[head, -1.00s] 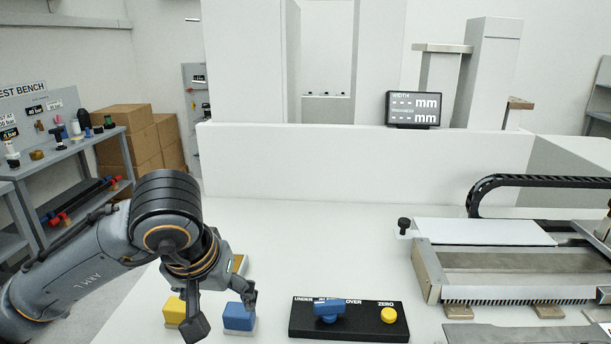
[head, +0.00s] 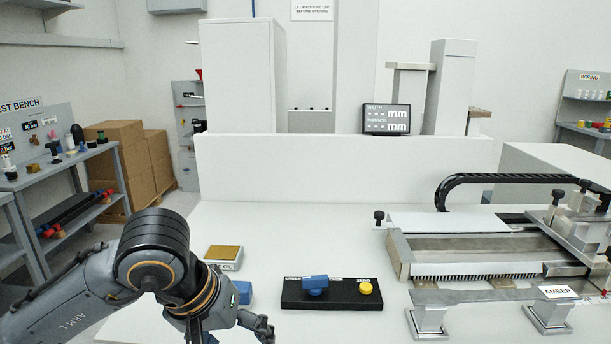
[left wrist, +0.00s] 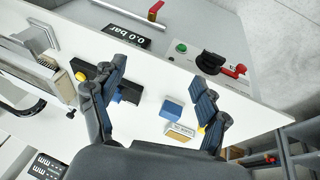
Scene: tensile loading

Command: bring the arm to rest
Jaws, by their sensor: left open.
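My left arm (head: 80,300) comes in from the left in the head view, low over the white table (head: 290,235). Its gripper (head: 236,335) hangs near the bottom edge, in front of a blue block (head: 244,291) that it partly hides. In the left wrist view the gripper's two fingers (left wrist: 160,78) are spread wide with nothing between them. The blue block (left wrist: 171,108) shows beyond them, apart from the fingers. My right gripper is not in view.
A black panel (head: 345,300) with a blue knob (head: 315,285) and yellow button (head: 365,287) lies right of the gripper. An oil pad (head: 223,254) lies behind it. A metal fixture (head: 460,250) and a flat specimen marked AMBER (head: 480,296) occupy the right.

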